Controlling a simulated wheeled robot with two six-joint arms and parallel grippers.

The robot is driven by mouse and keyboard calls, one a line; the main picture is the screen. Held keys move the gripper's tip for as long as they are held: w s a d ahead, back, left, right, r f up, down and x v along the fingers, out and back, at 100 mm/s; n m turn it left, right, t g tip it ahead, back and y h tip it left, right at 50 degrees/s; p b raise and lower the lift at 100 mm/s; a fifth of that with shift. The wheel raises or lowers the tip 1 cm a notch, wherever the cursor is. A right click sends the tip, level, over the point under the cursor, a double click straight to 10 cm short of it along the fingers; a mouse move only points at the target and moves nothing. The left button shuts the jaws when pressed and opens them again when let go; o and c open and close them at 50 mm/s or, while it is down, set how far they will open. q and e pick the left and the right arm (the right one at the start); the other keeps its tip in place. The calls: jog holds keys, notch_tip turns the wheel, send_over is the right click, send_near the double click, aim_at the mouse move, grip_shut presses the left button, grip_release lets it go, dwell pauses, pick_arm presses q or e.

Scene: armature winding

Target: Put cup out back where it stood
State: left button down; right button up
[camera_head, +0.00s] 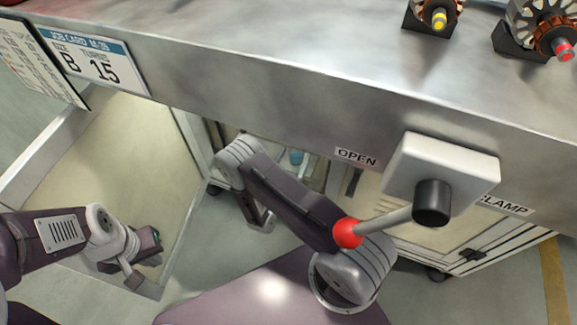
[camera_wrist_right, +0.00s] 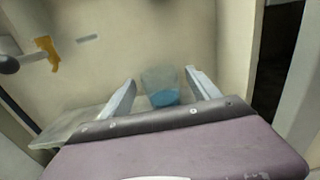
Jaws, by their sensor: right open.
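A cup (camera_wrist_right: 162,86), clear above and blue lower down, shows in the right wrist view. In that view it appears between the two fingers of my right gripper (camera_wrist_right: 160,80), which are spread apart. I cannot tell whether either finger touches it. A small blue thing under the bench in the head view (camera_head: 296,157) may be the same cup. My right gripper's fingers are not clear in the head view. My left gripper (camera_head: 135,268) hangs low at the left in the head view, well away from the cup; its jaws are not clear.
The metal bench (camera_head: 270,85) runs overhead, with a white clamp box (camera_head: 443,165) and red-knobbed lever (camera_head: 348,233) on its front. Two armatures rest on top. A pale flat piece (camera_wrist_right: 80,123) lies left of the cup, and a yellow item (camera_wrist_right: 47,52) is farther left.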

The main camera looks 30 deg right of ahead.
jog(key=p+v, duration=0.2)
jog(key=v, duration=0.9)
jog(key=shift+p, duration=0.4)
jog(key=shift+s+a, duration=0.1)
